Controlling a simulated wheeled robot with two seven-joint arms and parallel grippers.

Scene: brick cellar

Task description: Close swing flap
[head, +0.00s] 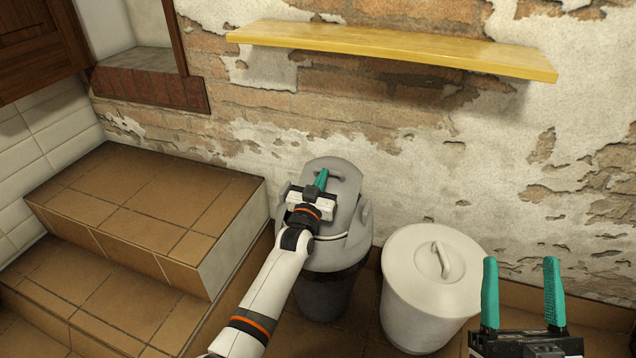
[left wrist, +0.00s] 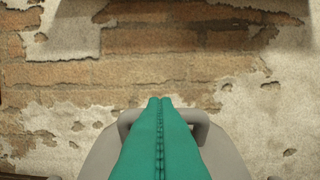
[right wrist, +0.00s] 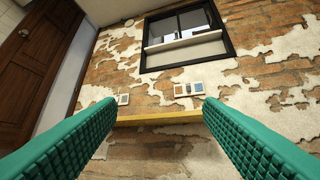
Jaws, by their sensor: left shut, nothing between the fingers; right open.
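A grey bin (head: 328,290) with a dark lower body stands against the brick wall. Its light grey swing flap (head: 345,187) is tilted up, with a handle near its top edge. My left gripper (head: 321,178) is shut and empty, with its teal fingers over the flap close to the handle. In the left wrist view the shut fingers (left wrist: 160,103) point at the flap's handle (left wrist: 198,119); whether they touch it I cannot tell. My arm hides part of the bin's lid. My right gripper (head: 523,292) is open and empty at the lower right, away from the bin.
A white lidded bin (head: 432,285) stands right of the grey bin. Tiled steps (head: 150,200) rise close on the left. A yellow shelf (head: 390,47) is fixed to the wall above. The right wrist view shows a window (right wrist: 185,40) and a wooden door (right wrist: 35,65).

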